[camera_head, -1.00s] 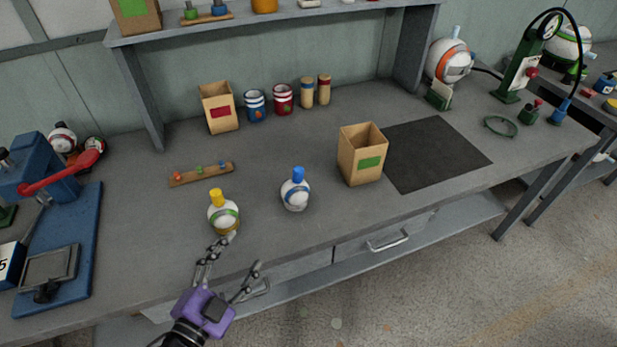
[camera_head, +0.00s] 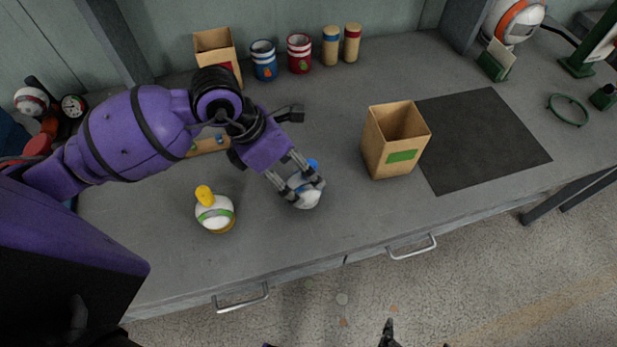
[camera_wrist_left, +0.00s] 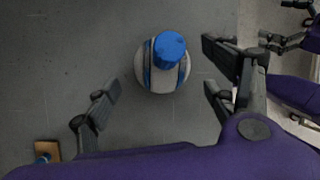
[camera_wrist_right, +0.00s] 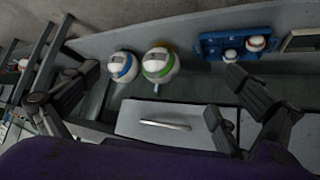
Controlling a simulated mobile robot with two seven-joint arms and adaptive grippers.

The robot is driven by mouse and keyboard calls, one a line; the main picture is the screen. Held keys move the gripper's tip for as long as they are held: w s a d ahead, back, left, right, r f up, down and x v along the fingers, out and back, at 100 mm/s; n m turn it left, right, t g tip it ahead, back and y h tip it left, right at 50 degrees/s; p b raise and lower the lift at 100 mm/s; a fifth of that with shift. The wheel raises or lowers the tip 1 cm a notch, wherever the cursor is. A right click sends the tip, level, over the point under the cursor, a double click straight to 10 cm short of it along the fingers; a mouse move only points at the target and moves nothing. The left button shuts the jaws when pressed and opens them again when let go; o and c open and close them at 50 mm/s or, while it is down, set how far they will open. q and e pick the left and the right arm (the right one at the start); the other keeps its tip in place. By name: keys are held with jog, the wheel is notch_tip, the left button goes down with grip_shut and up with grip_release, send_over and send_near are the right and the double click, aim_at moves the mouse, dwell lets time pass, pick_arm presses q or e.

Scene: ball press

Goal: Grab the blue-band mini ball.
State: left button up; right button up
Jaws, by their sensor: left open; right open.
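The blue-band mini ball (camera_head: 306,199) is white with a blue cap and sits on the grey workbench. It shows from above in the left wrist view (camera_wrist_left: 148,65) and from the front in the right wrist view (camera_wrist_right: 122,67). My left gripper (camera_head: 298,189) is open, with its fingers reaching down over the ball and partly hiding it. In the left wrist view the ball lies just beyond the open fingers; whether they touch it I cannot tell. My right gripper (camera_wrist_right: 150,105) is open and empty in front of the bench, below the ball.
A green-band ball with a yellow cap (camera_head: 214,213) stands left of the blue-band ball. A cardboard box (camera_head: 388,154) with a green label stands to the right, beside a dark mat (camera_head: 490,140). Tins and another box line the back. The bench's front edge has drawer handles (camera_head: 412,247).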

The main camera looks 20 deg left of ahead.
pick_arm(q)
jog(key=shift+s+d+f, duration=0.1)
jog(key=shift+d+f, duration=0.05)
jog(key=shift+f, duration=0.3)
jog(key=x, duration=0.3)
jog(key=shift+f, duration=0.35)
jog(key=shift+w+d+f, duration=0.2)
jog(key=shift+f, duration=0.25)
jog(key=c, duration=1.2)
pick_arm(e)
jog(key=shift+s+a, duration=0.2)
jog(key=shift+s, duration=0.05)
pick_arm(q)
jog(key=shift+r, duration=0.15)
